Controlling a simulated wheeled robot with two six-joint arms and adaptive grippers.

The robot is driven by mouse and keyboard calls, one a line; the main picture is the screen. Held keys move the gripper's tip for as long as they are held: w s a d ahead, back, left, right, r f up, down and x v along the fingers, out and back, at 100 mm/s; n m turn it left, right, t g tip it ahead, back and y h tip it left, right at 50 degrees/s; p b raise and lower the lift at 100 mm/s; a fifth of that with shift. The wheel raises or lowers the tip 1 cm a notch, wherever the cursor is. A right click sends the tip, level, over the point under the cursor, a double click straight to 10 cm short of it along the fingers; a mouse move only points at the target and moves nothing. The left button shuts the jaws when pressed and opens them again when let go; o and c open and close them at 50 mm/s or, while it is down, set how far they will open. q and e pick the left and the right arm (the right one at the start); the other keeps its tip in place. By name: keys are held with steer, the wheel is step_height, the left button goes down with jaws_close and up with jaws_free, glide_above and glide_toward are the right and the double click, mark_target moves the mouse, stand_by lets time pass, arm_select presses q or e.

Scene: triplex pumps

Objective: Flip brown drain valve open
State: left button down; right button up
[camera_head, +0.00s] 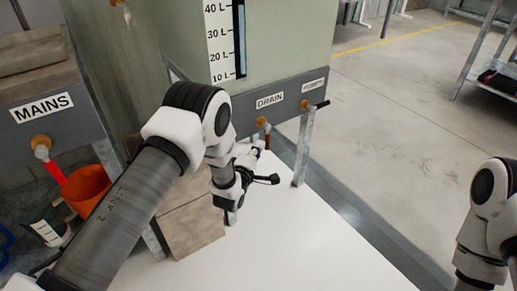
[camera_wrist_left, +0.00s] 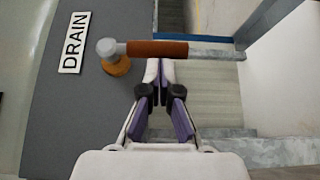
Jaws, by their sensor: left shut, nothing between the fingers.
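The brown drain valve handle (camera_head: 267,139) hangs down from its orange-brown fitting under the DRAIN label (camera_head: 270,100) in the head view. In the left wrist view the brown handle (camera_wrist_left: 157,49) lies across the picture, joined at its left end to a grey pivot (camera_wrist_left: 108,48) on the fitting (camera_wrist_left: 117,66). My left gripper (camera_head: 260,149) is close beside the handle. In the wrist view its fingertips (camera_wrist_left: 160,66) are together just below the handle's middle, with nothing between them. Whether they touch the handle I cannot tell. My right arm shows at the right edge; its gripper is out of frame.
Another valve with a black handle (camera_head: 316,105) sits right of the drain valve, near a grey post (camera_head: 304,150). A cardboard box (camera_head: 193,225) stands below my left arm. The MAINS valve with a red handle (camera_head: 54,172) and an orange bucket (camera_head: 86,190) are at left.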

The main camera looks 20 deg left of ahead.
arm_select(q)
steer(key=shift+f, duration=0.1)
arm_select(e)
steer(key=shift+f, duration=0.1)
arm_select(q)
steer(key=shift+w+t+b, duration=0.1)
steer(key=shift+t+b, duration=0.2)
steer(key=shift+b, duration=0.1)
arm_select(e)
steer(key=shift+f, duration=0.25)
